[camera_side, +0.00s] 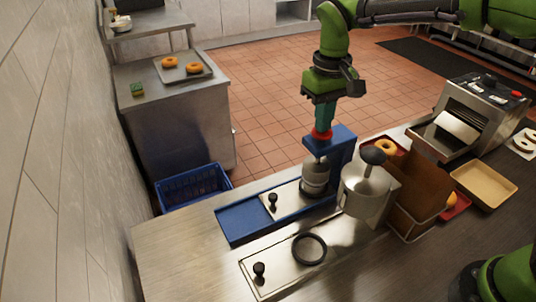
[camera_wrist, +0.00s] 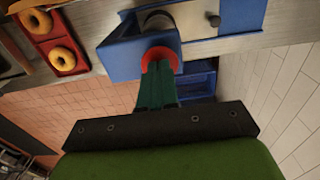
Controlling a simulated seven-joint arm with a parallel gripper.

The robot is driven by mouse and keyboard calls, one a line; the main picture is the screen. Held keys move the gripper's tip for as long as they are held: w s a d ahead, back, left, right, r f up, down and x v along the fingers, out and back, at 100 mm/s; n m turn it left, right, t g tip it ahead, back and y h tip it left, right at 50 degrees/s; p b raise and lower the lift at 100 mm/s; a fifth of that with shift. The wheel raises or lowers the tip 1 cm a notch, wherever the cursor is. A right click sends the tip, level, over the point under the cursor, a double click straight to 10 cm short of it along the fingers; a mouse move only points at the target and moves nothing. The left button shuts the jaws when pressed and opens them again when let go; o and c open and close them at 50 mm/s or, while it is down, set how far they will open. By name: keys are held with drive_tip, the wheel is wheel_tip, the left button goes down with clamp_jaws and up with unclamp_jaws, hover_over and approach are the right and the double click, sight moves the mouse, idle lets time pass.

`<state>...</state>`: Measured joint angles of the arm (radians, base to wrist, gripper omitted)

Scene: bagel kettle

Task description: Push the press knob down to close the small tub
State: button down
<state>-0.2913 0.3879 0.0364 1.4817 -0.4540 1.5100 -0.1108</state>
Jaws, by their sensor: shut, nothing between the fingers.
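The red press knob (camera_side: 321,135) sits on top of the blue press (camera_side: 342,148), and it also shows in the wrist view (camera_wrist: 155,54). My gripper (camera_side: 323,127) is shut and empty, pointing down with its green fingertips at the top of the knob. In the wrist view its fingers (camera_wrist: 158,75) overlap the knob; they look in contact, though the exact touch is hard to tell. The small metal tub (camera_side: 314,182) stands under the press head, on the blue base (camera_side: 243,222). The press head hides part of its top, so whether its lid is seated cannot be seen.
A metal container with a dark ball-topped handle (camera_side: 373,155) stands close right of the press. A brown divider (camera_side: 422,187), red trays with bagels (camera_side: 387,147) and a tan tray (camera_side: 484,184) lie further right. A black ring (camera_side: 309,249) lies in front.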

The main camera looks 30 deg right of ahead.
drive_tip(key=shift+r, duration=2.5)
drive_tip(key=shift+r, duration=3)
drive_tip(key=s+d+f+m+t+y, duration=0.1)
drive_tip(key=s+d+f+m+t, duration=0.1)
drive_tip(key=s+d, duration=0.3)
drive_tip(key=s+d+f+m+t+y, duration=0.1)
drive_tip(key=s+d+f+t, duration=0.3)
drive_tip(key=s, duration=1)
drive_tip(key=shift+d+f+m+t, duration=0.15)
drive_tip(key=shift+d+m+t, duration=0.4)
drive_tip(key=shift+d, duration=0.35)
